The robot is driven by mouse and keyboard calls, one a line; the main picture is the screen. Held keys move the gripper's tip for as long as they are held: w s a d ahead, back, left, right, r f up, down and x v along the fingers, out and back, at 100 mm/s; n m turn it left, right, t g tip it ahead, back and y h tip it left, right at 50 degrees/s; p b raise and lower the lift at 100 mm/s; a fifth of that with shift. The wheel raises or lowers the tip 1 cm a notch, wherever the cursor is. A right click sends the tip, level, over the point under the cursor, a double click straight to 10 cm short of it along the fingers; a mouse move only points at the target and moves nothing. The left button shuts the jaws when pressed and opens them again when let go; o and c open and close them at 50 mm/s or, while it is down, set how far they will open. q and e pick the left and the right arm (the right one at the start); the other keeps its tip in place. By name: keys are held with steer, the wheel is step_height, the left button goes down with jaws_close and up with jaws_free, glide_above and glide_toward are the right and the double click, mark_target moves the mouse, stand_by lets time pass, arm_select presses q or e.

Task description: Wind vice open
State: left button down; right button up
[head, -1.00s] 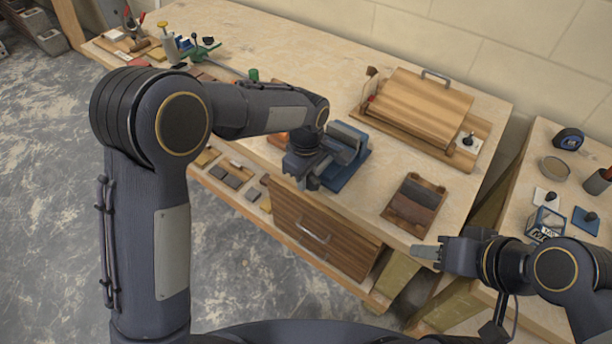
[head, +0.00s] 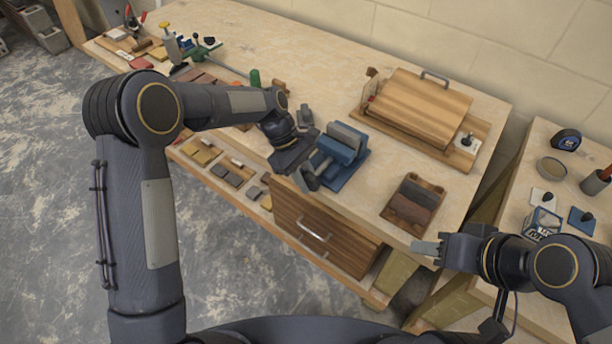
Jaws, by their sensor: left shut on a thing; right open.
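A blue vice (head: 345,143) with grey jaws is mounted on the workbench, near its front edge. A gap shows between its jaws. My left gripper (head: 306,178) is at the vice's front left side, with its fingers low beside the screw end. It is shut on the vice handle, which is mostly hidden by the fingers. My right gripper (head: 425,249) is open and empty at the bench's front right corner, apart from the vice.
A wooden drawer (head: 322,222) with a metal handle is below the vice. Tools and small blocks crowd the bench's left. Bare bench top lies behind the vice.

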arm_select(q)
steer(key=shift+g+h, duration=0.3)
steer(key=shift+h, duration=0.2)
steer(key=c, duration=1.3)
jaws_free()
steer(key=shift+o, duration=0.2)
steer(key=v, duration=0.7)
steer(key=shift+w+r, duration=0.2)
steer(key=shift+r, duration=0.1)
steer(key=shift+a, duration=0.15)
